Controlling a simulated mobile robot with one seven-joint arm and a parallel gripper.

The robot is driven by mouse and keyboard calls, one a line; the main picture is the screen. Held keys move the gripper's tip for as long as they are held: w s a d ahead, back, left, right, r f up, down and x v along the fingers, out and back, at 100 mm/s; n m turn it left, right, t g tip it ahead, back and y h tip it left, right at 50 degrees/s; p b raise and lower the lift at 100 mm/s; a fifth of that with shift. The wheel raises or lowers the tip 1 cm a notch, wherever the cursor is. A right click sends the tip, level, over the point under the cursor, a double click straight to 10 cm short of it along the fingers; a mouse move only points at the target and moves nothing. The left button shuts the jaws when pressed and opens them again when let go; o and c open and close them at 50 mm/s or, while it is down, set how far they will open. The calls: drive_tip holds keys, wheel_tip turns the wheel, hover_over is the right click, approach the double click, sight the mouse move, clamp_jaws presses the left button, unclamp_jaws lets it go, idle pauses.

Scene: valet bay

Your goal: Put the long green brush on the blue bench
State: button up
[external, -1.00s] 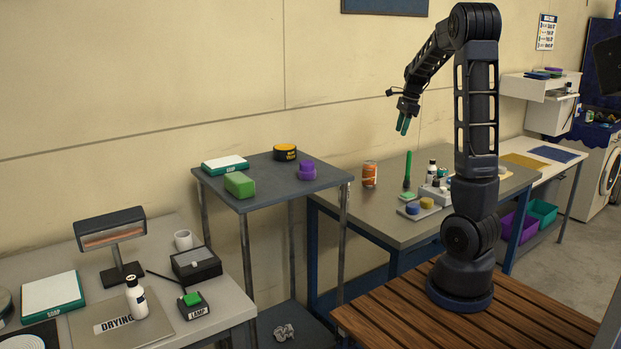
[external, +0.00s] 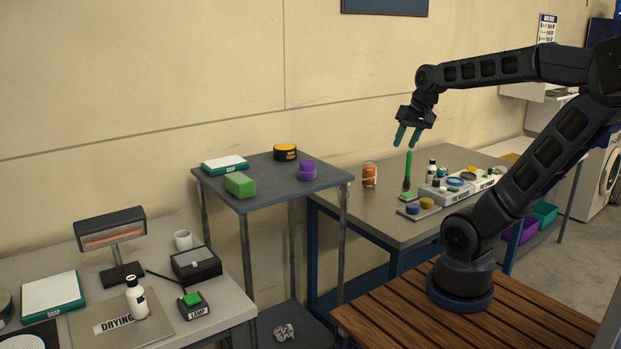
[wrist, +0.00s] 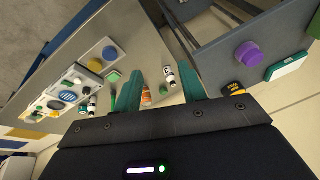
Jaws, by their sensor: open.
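The long green brush (external: 408,168) stands upright, green handle up and dark bristle end down, on the grey top of the blue-framed bench (external: 385,229). My gripper (external: 405,143) is open and empty, above the brush with its teal fingers pointing down. In the external view the fingertips show just over the handle's top, but the depth gap is unclear. In the wrist view my gripper (wrist: 158,84) shows its two fingers spread, and a green piece, likely the brush (wrist: 113,99), shows left of the left finger.
An orange can (external: 369,174) stands left of the brush. A white bottle (external: 432,169), a labelled white tray (external: 446,194) and a small tray with blue and yellow pieces (external: 425,209) are to the right. A dark side table (external: 270,189) is left of the bench.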

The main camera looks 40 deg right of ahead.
drive_tip(key=s+n, duration=0.1)
drive_tip(key=s+a+f+n, duration=0.1)
drive_tip(key=s, duration=0.1)
drive_tip(key=s+a+n, duration=0.1)
drive_tip(key=shift+s+a+f+n+t+h, duration=0.2)
drive_tip(key=shift+f+n+t+h, duration=0.1)
drive_tip(key=shift+h, duration=0.1)
